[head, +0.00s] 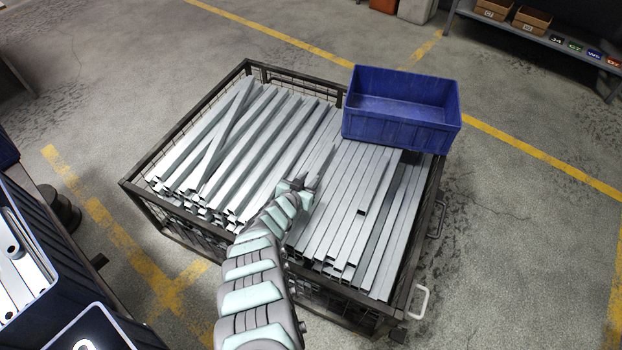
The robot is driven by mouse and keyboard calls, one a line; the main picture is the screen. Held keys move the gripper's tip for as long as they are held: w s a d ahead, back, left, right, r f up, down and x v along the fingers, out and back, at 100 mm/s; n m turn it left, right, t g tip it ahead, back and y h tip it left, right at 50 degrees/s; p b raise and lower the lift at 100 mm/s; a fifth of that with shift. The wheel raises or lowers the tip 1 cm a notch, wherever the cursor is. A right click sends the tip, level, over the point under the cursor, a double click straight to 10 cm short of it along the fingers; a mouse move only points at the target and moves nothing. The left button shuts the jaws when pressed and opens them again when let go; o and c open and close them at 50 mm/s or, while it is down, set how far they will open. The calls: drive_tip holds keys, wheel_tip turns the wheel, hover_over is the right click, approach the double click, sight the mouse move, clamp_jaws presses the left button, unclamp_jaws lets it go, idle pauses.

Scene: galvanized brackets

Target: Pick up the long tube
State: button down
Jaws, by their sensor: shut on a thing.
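Long grey galvanized tubes (345,205) lie side by side, several layers deep, in a dark wire-mesh crate (150,210) in the head view. My gripper (320,170) is over the middle of the crate, low at the tubes, and is shut on one of the long tubes. My own arm and gripper hide much of the held tube, and I cannot make out its exact edges or whether it is clear of the tubes below.
A blue plastic bin (400,135) sits on the crate's back right corner. One tube (225,130) lies askew across the left stack. A workbench with dark trays (25,265) stands at the left. A shelf with cardboard boxes (532,19) is at the back right. Open floor lies right.

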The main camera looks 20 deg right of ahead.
sight(309, 179)
wheel_tip(309, 179, up, 20)
drive_tip(key=p, duration=1)
drive_tip(key=w+d+r+n+t+y, duration=0.2)
drive_tip(key=w+d+r+n+y, duration=0.1)
drive_tip(key=w, duration=0.6)
drive_tip(key=shift+w+d+r+n+t+y, duration=0.2)
drive_tip(key=shift+d+r+n+t+y, duration=0.1)
drive_tip(key=shift+d+r+n, duration=0.15)
drive_tip(key=shift+a, duration=0.1)
